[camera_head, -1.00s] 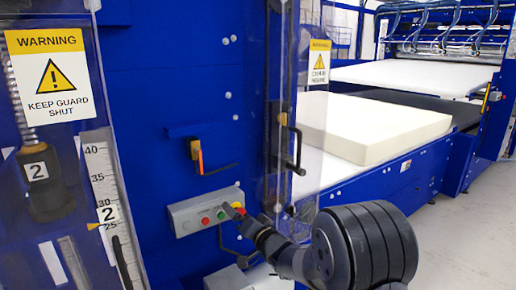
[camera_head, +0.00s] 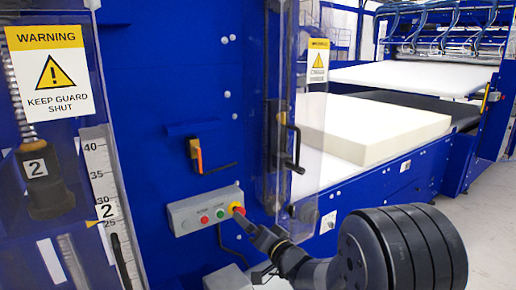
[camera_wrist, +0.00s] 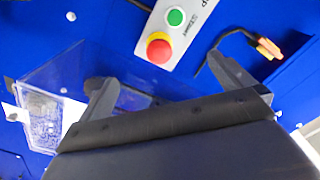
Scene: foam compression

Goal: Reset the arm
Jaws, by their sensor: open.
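My gripper (camera_head: 246,220) is at the lower middle of the head view, just right of and partly below the grey control box. In the wrist view my gripper (camera_wrist: 165,82) shows two dark fingers spread apart with nothing between them. The control box (camera_head: 187,219) carries a red button (camera_head: 204,220), a green button (camera_head: 220,214) and a red-on-yellow stop button (camera_head: 238,208). The wrist view shows the stop button (camera_wrist: 159,47) and green button (camera_wrist: 175,16) beyond the fingers. I cannot tell the exact gap between fingers and box.
A blue machine panel (camera_head: 180,80) fills the left, with a clear guard bearing a warning sign (camera_head: 50,72). An orange-and-black handle (camera_head: 198,155) juts out above the box. A cream foam block (camera_head: 375,130) lies on the bed at right. Grey floor (camera_head: 485,225) is clear at far right.

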